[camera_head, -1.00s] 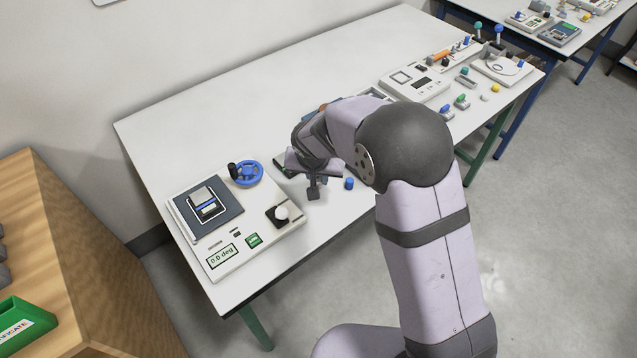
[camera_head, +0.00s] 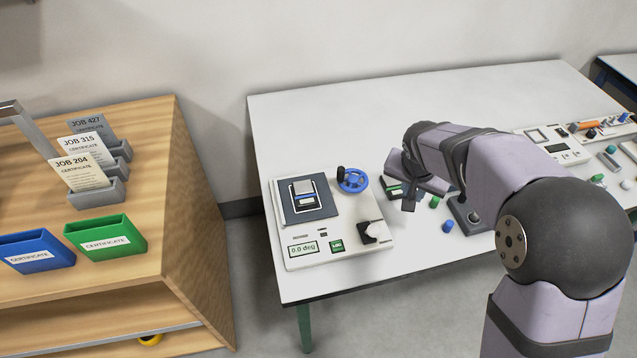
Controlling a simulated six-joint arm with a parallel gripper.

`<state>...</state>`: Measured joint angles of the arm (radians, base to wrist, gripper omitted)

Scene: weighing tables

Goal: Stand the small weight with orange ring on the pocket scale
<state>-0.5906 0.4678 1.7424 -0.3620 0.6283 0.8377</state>
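My gripper (camera_head: 409,201) is low over the white table, right of the blue handwheel. Its fingers are small and seen nearly edge-on, so I cannot tell if they are open or hold anything. No weight with an orange ring can be made out; my arm hides part of the table. A small dark and green item (camera_head: 393,191) lies beside the gripper, partly covered. I cannot tell if it is the pocket scale, and no other thing is clearly one.
A white instrument (camera_head: 293,262) reading 0.0 deg, with a blue handwheel (camera_head: 353,180), stands at the table's left. A blue knob-like piece (camera_head: 448,226) stands near the front edge. Another white device (camera_head: 567,155) and several small parts are at the right. The table's back (camera_head: 400,105) is clear.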

